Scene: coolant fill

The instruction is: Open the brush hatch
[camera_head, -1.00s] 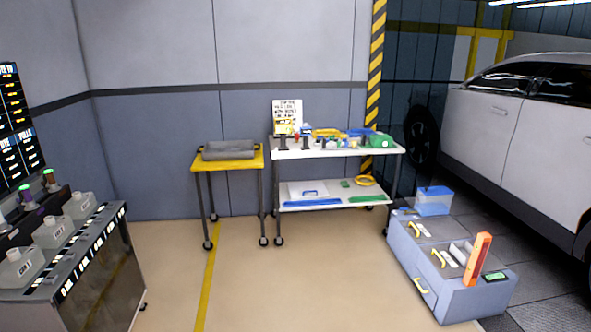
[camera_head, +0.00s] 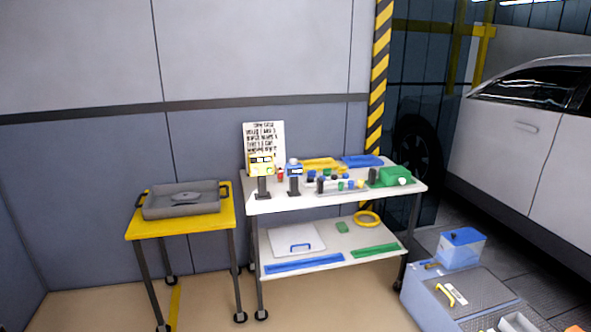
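A low blue-grey floor unit (camera_head: 428,299) stands at the lower right, partly cut off by the bottom edge. Its top has a dark grey panel with a yellow handle (camera_head: 444,293) and a small white label (camera_head: 456,293) beside it. The panel looks closed. I cannot tell whether this panel is the brush hatch. Neither of my grippers is in view.
A white two-shelf cart (camera_head: 330,257) with several small coloured parts stands against the wall. A yellow table (camera_head: 183,224) holding a grey tray (camera_head: 181,205) is left of it. A white car (camera_head: 505,140) is at the right. Bare floor shows at the lower left.

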